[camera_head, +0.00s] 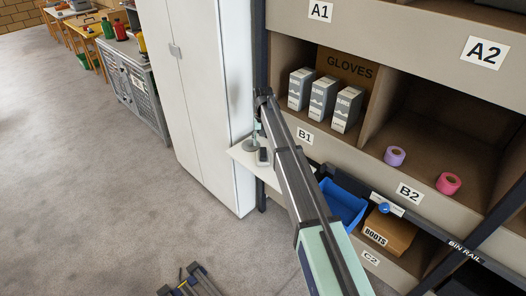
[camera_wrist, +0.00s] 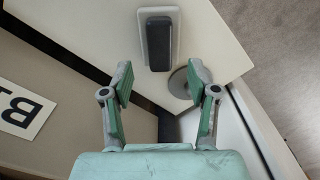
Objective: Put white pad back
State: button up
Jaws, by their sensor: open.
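A small white pad with a dark, rounded block on top lies on a white shelf board in the wrist view; its white edge (camera_wrist: 177,30) shows around the block (camera_wrist: 158,44). In the head view the pad (camera_head: 262,157) sits on the small white shelf (camera_head: 240,151) beside the cabinet. A grey round disc (camera_wrist: 180,84) lies on the board near the pad. My gripper (camera_wrist: 162,80) is open and empty above the board. The pad lies just beyond the fingertips, and the disc is partly behind the right finger. In the head view my arm partly hides this spot.
A tall white cabinet (camera_head: 196,90) stands left of the shelf. Right are bins with grey boxes (camera_head: 322,97), purple (camera_head: 395,156) and pink (camera_head: 448,183) rolls, a blue crate (camera_head: 340,203) and a BOOTS box (camera_head: 390,232). The floor at left is mostly clear.

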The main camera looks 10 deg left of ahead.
aim_at(263, 152)
jog(key=shift+r+b, duration=0.4)
jog(key=shift+r, duration=2.15)
